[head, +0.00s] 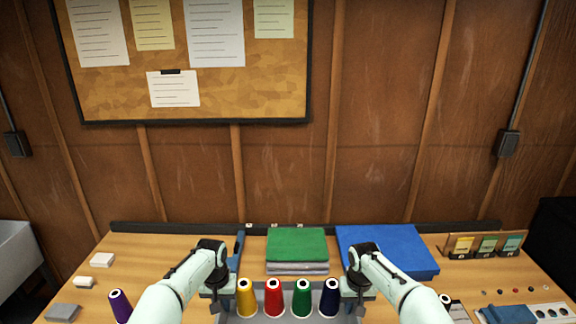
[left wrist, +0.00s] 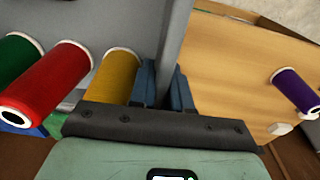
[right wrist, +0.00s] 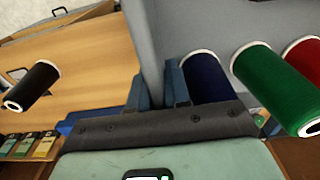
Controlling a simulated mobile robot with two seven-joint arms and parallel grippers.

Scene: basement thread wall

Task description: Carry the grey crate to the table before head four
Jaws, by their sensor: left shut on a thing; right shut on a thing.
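The grey crate (head: 259,312) is at the bottom middle of the head view, with yellow (head: 246,297), red (head: 274,298), green (head: 302,298) and navy (head: 329,298) thread cones standing in it. My left gripper (head: 222,302) is shut on the crate's left wall, which also shows in the left wrist view (left wrist: 176,30). My right gripper (head: 352,300) is shut on its right wall, seen too in the right wrist view (right wrist: 148,45). The crate's underside is hidden, so I cannot tell whether it touches the wooden table (head: 130,265).
Folded green cloth (head: 297,244) and a blue slab (head: 386,250) lie behind the crate. A purple cone (head: 119,304) stands left and a black cone (head: 446,303) right. White blocks (head: 102,260), a card rack (head: 484,244) and small discs are further out. A pinboard hangs above.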

